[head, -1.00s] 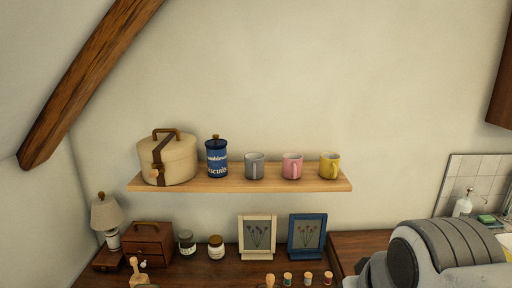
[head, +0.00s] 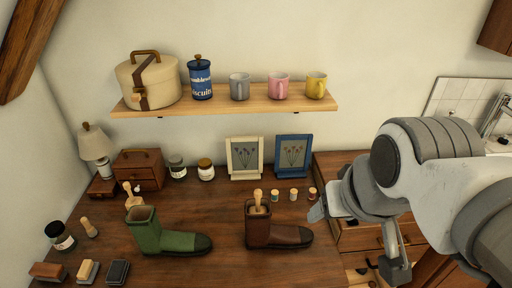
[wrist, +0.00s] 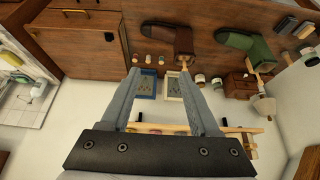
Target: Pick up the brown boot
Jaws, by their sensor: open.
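The brown boot (head: 277,235) stands upright on the dark wooden tabletop (head: 210,271), its toe pointing right in the head view. A light wooden handle (head: 258,200) sticks out of its shaft. The boot also shows near the top of the wrist view (wrist: 170,37), beyond the fingertips. My gripper (head: 357,240) is open and empty, to the right of the boot in the head view and apart from it. Its two spread fingers show in the wrist view (wrist: 160,72). A green boot (head: 168,236) stands to the left of the brown one.
A shelf (head: 225,107) above holds mugs, a blue tin and a round case. Bare tabletop lies in front of the boots.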

